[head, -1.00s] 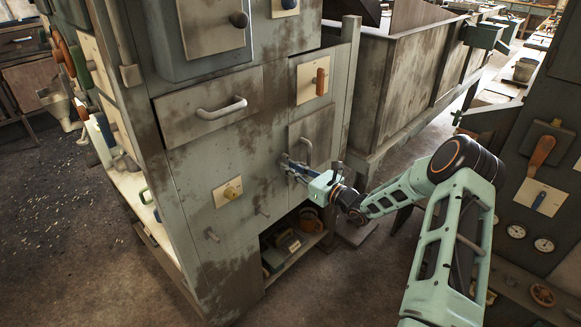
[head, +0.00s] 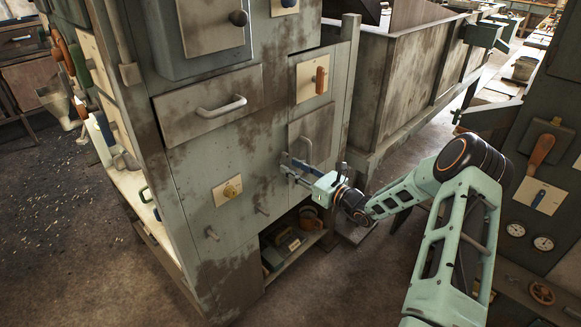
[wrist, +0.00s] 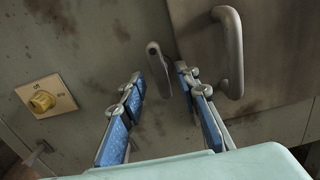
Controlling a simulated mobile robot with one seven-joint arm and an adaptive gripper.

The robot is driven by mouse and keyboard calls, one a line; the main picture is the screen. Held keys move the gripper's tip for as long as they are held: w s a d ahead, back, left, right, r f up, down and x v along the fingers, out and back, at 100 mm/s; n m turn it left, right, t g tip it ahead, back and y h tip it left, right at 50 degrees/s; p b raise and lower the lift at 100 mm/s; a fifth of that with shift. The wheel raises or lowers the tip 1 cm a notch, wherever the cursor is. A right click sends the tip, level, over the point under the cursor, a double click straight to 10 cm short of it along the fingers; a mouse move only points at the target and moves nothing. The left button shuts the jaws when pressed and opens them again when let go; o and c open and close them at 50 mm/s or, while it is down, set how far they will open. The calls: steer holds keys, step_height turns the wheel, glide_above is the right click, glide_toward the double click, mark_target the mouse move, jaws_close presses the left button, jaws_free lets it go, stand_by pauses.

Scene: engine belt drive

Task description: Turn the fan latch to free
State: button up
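A small grey metal lever, which looks like the fan latch (wrist: 158,68), sits on the cabinet front beside a grey door handle. In the wrist view it stands nearly upright, its lower end leaning slightly right. My gripper (wrist: 161,84) is open, with one blue-padded finger on each side of the lever's lower end. Gaps show on both sides, and I cannot tell how far the fingertips are from the panel. In the head view my gripper (head: 287,166) is at the cabinet front, and the lever is too small or hidden there to make out.
The grey curved door handle (wrist: 231,50) is close to the right finger. A yellow knob on a cream plate (wrist: 43,101) is to the left. A drawer with a pale handle (head: 221,107) and an orange lever on a plate (head: 320,80) are above. An open shelf (head: 290,246) lies below.

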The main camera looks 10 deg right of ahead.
steer(key=v, duration=1)
steer(key=shift+s+d, duration=0.15)
steer(key=shift+s, duration=0.05)
